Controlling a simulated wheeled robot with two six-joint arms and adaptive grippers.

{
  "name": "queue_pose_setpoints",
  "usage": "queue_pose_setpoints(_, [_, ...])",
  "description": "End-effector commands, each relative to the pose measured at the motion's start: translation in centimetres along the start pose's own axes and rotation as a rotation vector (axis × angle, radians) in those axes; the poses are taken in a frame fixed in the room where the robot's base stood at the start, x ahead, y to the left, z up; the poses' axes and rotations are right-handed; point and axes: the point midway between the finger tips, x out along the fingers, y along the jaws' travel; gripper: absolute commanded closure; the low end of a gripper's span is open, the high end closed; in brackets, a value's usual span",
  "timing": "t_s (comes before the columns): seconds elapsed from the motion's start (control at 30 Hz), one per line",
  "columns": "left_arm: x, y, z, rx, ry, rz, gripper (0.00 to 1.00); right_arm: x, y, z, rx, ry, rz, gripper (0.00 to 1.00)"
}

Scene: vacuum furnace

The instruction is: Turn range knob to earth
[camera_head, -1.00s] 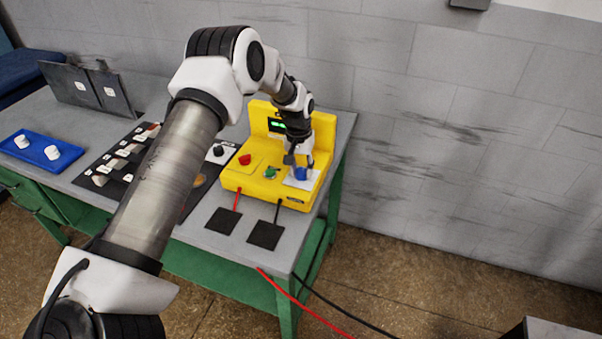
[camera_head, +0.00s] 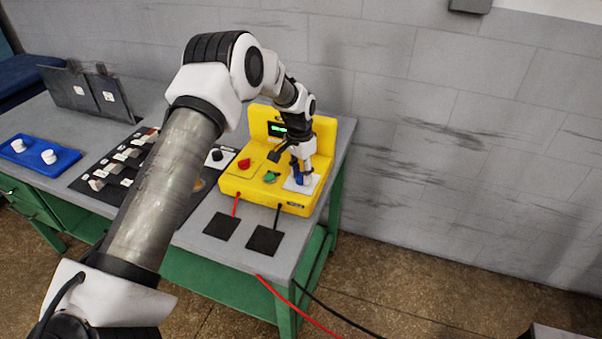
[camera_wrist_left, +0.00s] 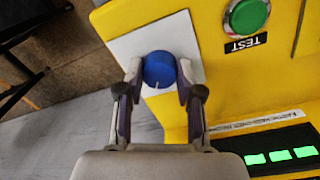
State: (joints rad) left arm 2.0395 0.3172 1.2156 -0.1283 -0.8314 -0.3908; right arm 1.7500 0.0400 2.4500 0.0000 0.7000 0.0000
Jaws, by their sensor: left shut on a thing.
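A blue knob (camera_wrist_left: 160,70) sits on a white plate (camera_wrist_left: 187,28) on the yellow tester box (camera_head: 238,183). In the left wrist view, a small pale mark shows on the knob's edge nearest the wrist. My left gripper (camera_wrist_left: 158,78) is shut on the knob, one finger on each side of it. In the head view, my left gripper (camera_head: 299,172) comes down from above onto the plate and partly hides the knob. Any labels around the knob cannot be read. My right gripper is not in view.
A green TEST button (camera_wrist_left: 247,15) is beside the plate, and a red knob (camera_head: 244,164) is farther left. A green-lit display (camera_head: 278,128) stands behind. Red and black leads run from the box to black pads (camera_head: 263,240). A switch panel (camera_head: 112,160) lies left.

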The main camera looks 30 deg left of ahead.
Motion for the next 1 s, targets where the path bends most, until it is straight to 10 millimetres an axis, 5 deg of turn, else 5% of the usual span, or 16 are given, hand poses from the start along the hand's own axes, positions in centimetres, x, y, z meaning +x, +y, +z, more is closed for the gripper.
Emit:
queue_pose_setpoints(0.23, [0.4,0.1,0.2,0.0,-0.008,0.004,0.99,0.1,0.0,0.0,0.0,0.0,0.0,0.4])
queue_pose_setpoints(0.27, [0.4,0.1,0.2,0.0,-0.008,0.004,0.57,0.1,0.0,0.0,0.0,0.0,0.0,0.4])
queue_pose_setpoints(0.33, [0.4,0.1,0.2,0.0,-0.008,0.003,0.39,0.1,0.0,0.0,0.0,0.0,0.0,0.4])
queue_pose_setpoints(0.7, [-0.5,0.0,0.0,-0.001,-0.001,0.001,0.39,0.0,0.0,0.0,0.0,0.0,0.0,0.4])
queue_pose_setpoints(1.0, [-7.2,0.1,-0.2,0.0,0.0,0.001,0.39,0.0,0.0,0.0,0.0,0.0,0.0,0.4])
